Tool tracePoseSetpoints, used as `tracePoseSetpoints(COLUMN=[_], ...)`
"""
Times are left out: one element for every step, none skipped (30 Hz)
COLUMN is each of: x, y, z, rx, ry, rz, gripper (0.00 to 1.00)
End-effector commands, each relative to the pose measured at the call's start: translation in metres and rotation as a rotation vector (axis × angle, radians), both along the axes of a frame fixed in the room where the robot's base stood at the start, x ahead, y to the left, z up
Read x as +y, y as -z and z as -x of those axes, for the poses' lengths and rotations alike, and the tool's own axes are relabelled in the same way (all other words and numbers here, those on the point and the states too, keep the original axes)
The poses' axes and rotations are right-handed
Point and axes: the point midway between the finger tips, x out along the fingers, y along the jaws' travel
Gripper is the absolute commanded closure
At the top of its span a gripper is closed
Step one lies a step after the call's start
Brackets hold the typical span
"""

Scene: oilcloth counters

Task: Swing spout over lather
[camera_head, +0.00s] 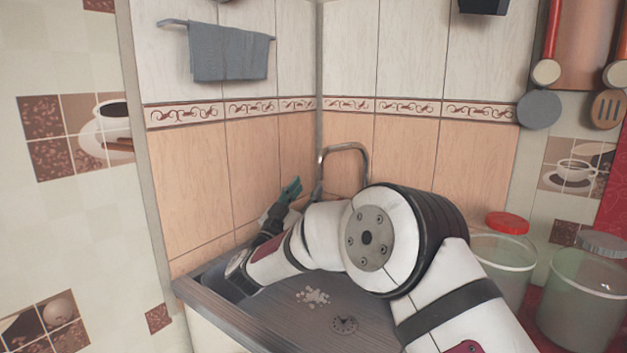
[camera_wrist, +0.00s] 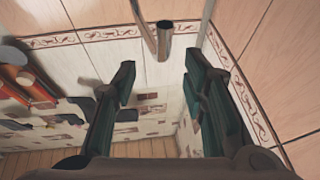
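The metal spout (camera_head: 345,148) arches up at the back corner of the sink (camera_head: 270,318), partly hidden behind my arm. In the wrist view the spout's tube (camera_wrist: 164,42) hangs from the top, its open end just beyond the gap between my fingertips. A patch of white lather (camera_head: 313,297) lies on the sink floor, in front of my arm. My gripper (camera_head: 290,190) is left of the spout in the head view. In the wrist view my gripper (camera_wrist: 160,72) is open, with its dark green fingers wide apart and nothing between them. I cannot see finger contact with the spout.
The drain (camera_head: 344,324) is right of the lather. A grey towel (camera_head: 229,53) hangs on the wall at upper left. A red-lidded jar (camera_head: 505,262) and a grey-lidded jar (camera_head: 584,300) stand at right. Tiled walls close in behind the sink.

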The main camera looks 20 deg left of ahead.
Motion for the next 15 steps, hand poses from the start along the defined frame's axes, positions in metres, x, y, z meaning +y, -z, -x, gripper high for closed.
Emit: tracePoseSetpoints(x=[0.002, 0.003, 0.003, 0.003, 0.004, 0.004, 0.004, 0.004, 0.004, 0.004, 0.004, 0.004, 0.004, 0.004, 0.004], y=[0.003, 0.004, 0.005, 0.006, 0.007, 0.007, 0.008, 0.008, 0.008, 0.008, 0.008, 0.008, 0.008, 0.008, 0.008], z=[0.006, 0.009, 0.012, 0.014, 0.015, 0.017, 0.018, 0.018, 0.019, 0.019, 0.019, 0.019, 0.019, 0.019, 0.019], rx=[0.001, 0.0, 0.0, 0.0, 0.0, -0.001, -0.001, -0.001, -0.001, -0.001, -0.001, -0.001, -0.001, -0.001, -0.001], ry=[-0.002, -0.002, -0.002, -0.002, -0.001, -0.001, -0.001, 0.0, 0.0, 0.0, 0.0, 0.0, 0.0, 0.0, 0.0], rz=[0.001, 0.001, 0.001, 0.001, -0.001, 0.0, 0.001, 0.0, 0.0, 0.0, 0.0, 0.0, 0.0, 0.0, 0.0], gripper=[0.61, 0.61, 0.61, 0.61, 0.61, 0.61, 0.61, 0.61, 0.61, 0.61, 0.61, 0.61, 0.61, 0.61, 0.61])
